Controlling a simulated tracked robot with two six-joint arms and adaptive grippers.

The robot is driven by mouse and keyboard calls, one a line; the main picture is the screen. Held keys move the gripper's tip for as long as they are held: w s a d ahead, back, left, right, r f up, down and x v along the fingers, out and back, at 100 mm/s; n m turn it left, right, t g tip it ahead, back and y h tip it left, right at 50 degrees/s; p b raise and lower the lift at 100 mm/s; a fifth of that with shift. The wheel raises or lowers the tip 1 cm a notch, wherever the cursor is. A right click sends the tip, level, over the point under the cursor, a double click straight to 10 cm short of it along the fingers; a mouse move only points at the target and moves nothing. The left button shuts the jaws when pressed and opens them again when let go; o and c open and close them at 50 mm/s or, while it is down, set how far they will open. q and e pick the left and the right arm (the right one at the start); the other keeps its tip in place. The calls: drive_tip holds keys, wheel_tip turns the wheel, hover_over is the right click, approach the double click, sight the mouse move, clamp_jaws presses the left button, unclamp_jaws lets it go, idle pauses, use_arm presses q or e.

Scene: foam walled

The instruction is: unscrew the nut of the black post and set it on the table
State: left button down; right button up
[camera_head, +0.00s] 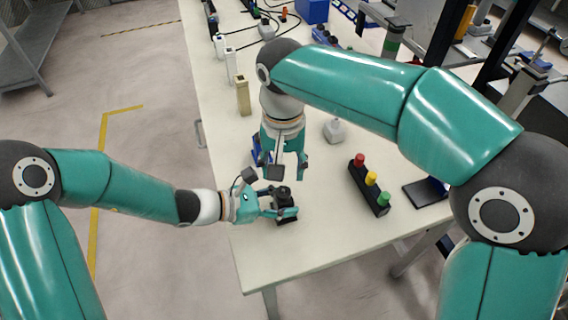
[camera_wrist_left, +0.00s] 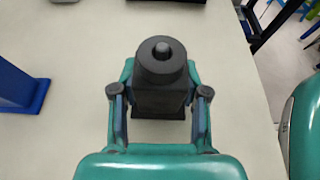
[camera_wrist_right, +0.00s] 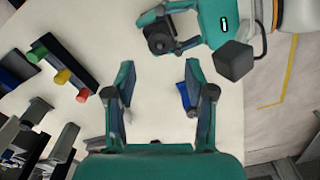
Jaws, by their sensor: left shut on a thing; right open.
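The black post (camera_wrist_left: 160,103) stands upright on the table. The nut (camera_wrist_left: 162,62), a dark round collar, sits on its top with the stud end showing in its middle. My left gripper (camera_wrist_left: 160,85) is shut on the post's body, one finger on each side, below the nut. In the head view the post (camera_head: 287,215) is near the table's front left, with my left gripper (camera_head: 268,205) at it. My right gripper (camera_wrist_right: 158,75) is open and empty, apart from the post. In the right wrist view the nut (camera_wrist_right: 159,42) shows beyond its fingers.
A black bar with red, yellow and green knobs (camera_head: 370,180) lies right of the post. A small grey-white object (camera_head: 334,131) stands behind. A blue object (camera_wrist_left: 18,88) is near the post. Several upright blocks line the table's left edge. The front table top (camera_head: 310,245) is clear.

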sight(284, 189)
wheel_tip(284, 189, down, 7)
idle(0.4)
clamp_jaws()
drive_tip(key=n, duration=0.6)
drive_tip(key=shift+n, duration=0.3)
drive_tip(key=n, duration=0.5)
drive_tip(key=shift+d+r+n, duration=0.1)
drive_tip(key=shift+n, duration=0.3)
drive_tip(key=shift+r, duration=0.15)
drive_tip(key=shift+r, duration=0.95)
